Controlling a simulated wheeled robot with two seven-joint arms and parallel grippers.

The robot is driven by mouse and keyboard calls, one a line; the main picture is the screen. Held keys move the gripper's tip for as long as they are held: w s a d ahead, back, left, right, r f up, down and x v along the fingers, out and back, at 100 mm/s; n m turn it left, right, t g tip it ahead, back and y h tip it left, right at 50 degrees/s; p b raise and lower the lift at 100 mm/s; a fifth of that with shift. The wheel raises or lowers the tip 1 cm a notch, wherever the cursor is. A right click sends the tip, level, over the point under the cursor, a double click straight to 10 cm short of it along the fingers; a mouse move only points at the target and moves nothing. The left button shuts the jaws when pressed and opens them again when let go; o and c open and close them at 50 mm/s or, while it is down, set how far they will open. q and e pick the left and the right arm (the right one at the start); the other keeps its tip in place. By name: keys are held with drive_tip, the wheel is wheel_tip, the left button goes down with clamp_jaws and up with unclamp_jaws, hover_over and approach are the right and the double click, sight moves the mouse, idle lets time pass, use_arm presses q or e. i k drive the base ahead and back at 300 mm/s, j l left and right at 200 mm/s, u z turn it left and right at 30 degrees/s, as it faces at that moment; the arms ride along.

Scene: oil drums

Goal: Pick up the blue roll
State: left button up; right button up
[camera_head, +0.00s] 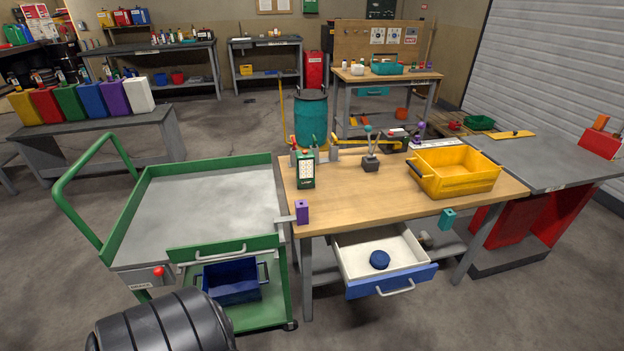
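A small round dark blue item (379,260), which looks like the blue roll, lies on the white floor of an open drawer (355,255). The drawer has a blue front with a pale handle. It is pulled out below the front edge of the wooden workbench (350,205). The item's top is uncovered, and drawer floor shows around it. Neither of my grippers can be made out in the head view, and nothing is seen touching the item.
A yellow bin (455,183) and a green-and-white box (305,169) stand on the bench. Left is a green cart (205,200) with a blue bin (231,284) low down. Floor in front of the drawer is clear.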

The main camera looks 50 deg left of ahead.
sight(380, 260)
drive_tip(key=u, duration=0.85)
